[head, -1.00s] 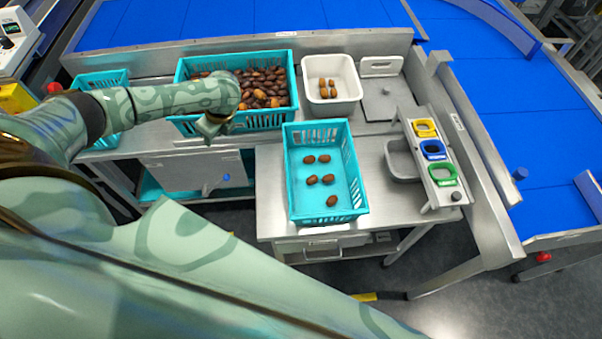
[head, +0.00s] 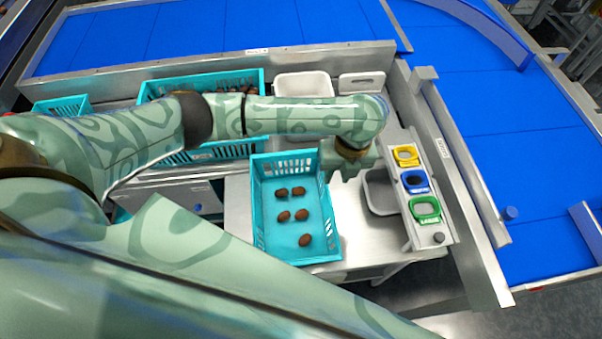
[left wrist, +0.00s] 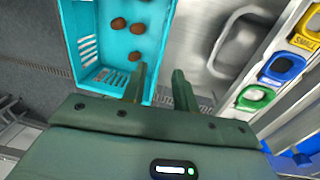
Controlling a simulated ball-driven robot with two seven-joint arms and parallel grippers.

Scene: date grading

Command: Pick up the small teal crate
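The small teal crate (head: 267,238) stands on the steel table with several brown dates on its floor. My left gripper (head: 347,172) is at the crate's right side, near its back right corner, pointing down. In the left wrist view the two fingers of the gripper (left wrist: 159,76) are apart with nothing gripped. The right wall of the crate (left wrist: 158,60) shows between and beyond the fingers there; I cannot tell whether they straddle it or are above it. My right gripper is not in view.
A larger teal crate (head: 205,86) of dates and a white bin (head: 304,84) stand behind, partly hidden by my arm. Another teal crate (head: 62,106) is far left. A grey tray (head: 379,192) and a rack with yellow, blue and green rings (head: 425,209) stand to the right.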

